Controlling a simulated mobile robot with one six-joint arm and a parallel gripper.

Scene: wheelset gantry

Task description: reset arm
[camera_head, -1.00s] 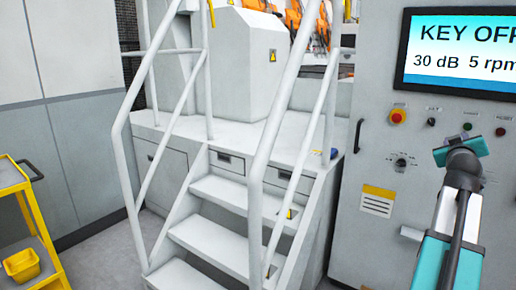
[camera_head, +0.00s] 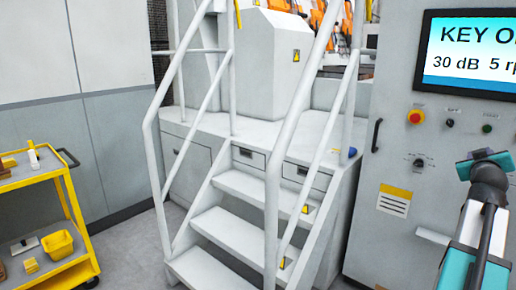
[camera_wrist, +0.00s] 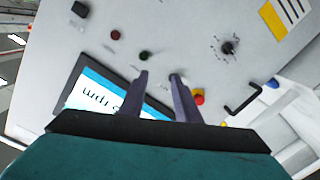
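My arm (camera_head: 485,225) rises at the lower right of the head view, in front of the grey control cabinet, with its teal end piece at the top. In the wrist view my gripper (camera_wrist: 159,77) shows two dark fingers standing apart with nothing between them. It is open and faces the cabinet panel, which appears upside down. In the head view the fingers cannot be made out.
The cabinet has a screen (camera_head: 470,55), a red stop button (camera_head: 415,116), a rotary knob (camera_head: 419,162) and a door handle (camera_head: 376,135). White stairs (camera_head: 222,235) with railings stand at the middle. A yellow cart (camera_head: 75,215) with a yellow bin (camera_head: 58,244) stands left. Grey floor lies between.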

